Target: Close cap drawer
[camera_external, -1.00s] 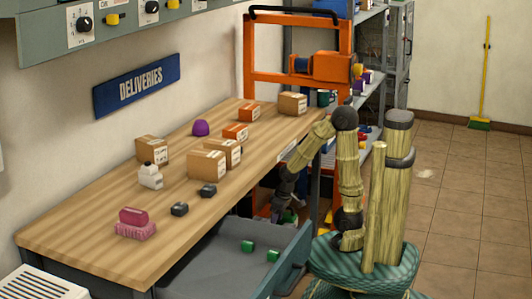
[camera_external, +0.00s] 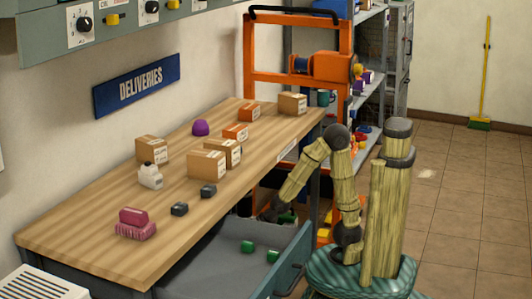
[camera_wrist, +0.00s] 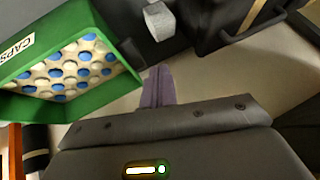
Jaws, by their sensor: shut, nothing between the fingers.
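A green open-topped container (camera_wrist: 105,52) labelled CAPS lies at upper left in the wrist view, filled with blue and white caps. I cannot tell if it slides as a drawer. My gripper (camera_wrist: 158,72) is shut and empty, its fingertips close to the container's right corner; contact is unclear. In the external view a grey drawer (camera_external: 207,265) stands pulled out under the workbench, holding green blocks (camera_external: 247,247). My gripper (camera_external: 270,213) is low beyond the drawer, below the bench edge, dark and partly hidden. A green patch (camera_external: 287,217) shows beside it.
An orange frame (camera_external: 330,67) and shelves stand behind. In the wrist view a pale block (camera_wrist: 160,20) and a dark case (camera_wrist: 215,25) lie ahead. Floor at right is open.

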